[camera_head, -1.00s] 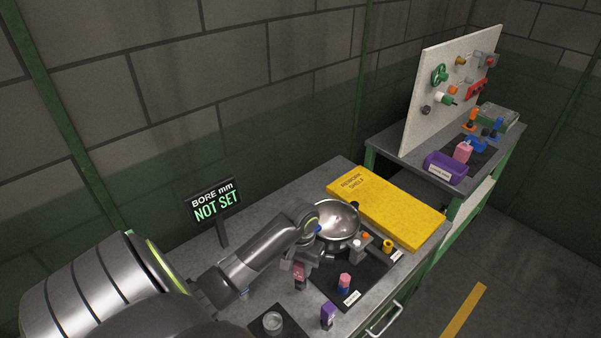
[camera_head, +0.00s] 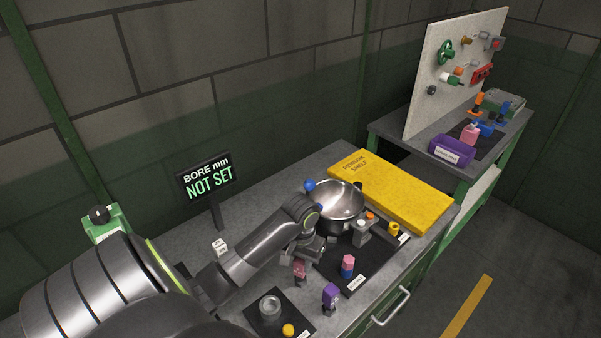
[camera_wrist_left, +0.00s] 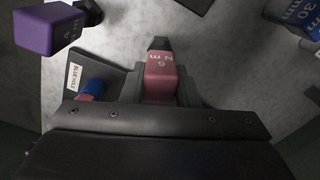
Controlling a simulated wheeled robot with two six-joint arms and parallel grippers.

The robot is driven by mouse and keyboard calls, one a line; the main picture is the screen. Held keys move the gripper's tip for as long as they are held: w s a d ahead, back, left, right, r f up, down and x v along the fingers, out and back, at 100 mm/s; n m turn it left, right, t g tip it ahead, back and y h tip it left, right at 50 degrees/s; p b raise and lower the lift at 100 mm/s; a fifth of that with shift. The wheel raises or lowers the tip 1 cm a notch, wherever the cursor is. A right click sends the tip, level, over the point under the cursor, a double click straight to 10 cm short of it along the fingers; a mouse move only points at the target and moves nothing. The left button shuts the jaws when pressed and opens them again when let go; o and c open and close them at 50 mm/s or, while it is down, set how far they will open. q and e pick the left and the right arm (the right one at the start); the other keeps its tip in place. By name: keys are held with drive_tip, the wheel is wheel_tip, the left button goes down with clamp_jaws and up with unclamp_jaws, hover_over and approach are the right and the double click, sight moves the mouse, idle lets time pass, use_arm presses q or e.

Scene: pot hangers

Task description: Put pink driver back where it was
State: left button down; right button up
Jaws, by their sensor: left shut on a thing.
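The pink driver (camera_wrist_left: 160,75), a dull pink block marked "6 Nm" with a dark tip, is between the fingers of my left gripper (camera_wrist_left: 160,90) in the left wrist view. The gripper is shut on it. In the head view the pink driver (camera_head: 299,269) shows just below my left gripper (camera_head: 301,258), at the left edge of the black mat (camera_head: 331,270). I cannot tell whether it touches the bench. A purple driver (camera_head: 330,294) stands nearer the bench's front edge and also shows in the left wrist view (camera_wrist_left: 45,31). My right gripper is not in view.
A pink-and-blue piece (camera_head: 348,266) stands on the black mat near a label. A steel bowl (camera_head: 338,202) and the yellow rework shelf (camera_head: 390,198) are behind. A dark tray (camera_head: 279,318) holds a metal ring. The "NOT SET" sign (camera_head: 208,178) stands at the back.

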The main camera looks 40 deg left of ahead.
use_arm(q)
drive_tip(key=shift+r, duration=0.1)
drive_tip(key=c, duration=1.1)
unclamp_jaws()
drive_tip(key=shift+f, duration=0.2)
drive_tip(key=shift+r, duration=0.15)
drive_tip(key=shift+r+p, duration=0.25)
drive_tip(key=shift+p, duration=0.05)
wheel_tip(320, 180, up, 8)
drive_tip(key=p, duration=0.9)
drive_tip(key=shift+f, duration=0.2)
wheel_tip(320, 180, up, 3)
drive_tip(key=shift+f, duration=0.1)
drive_tip(key=shift+r, duration=0.6)
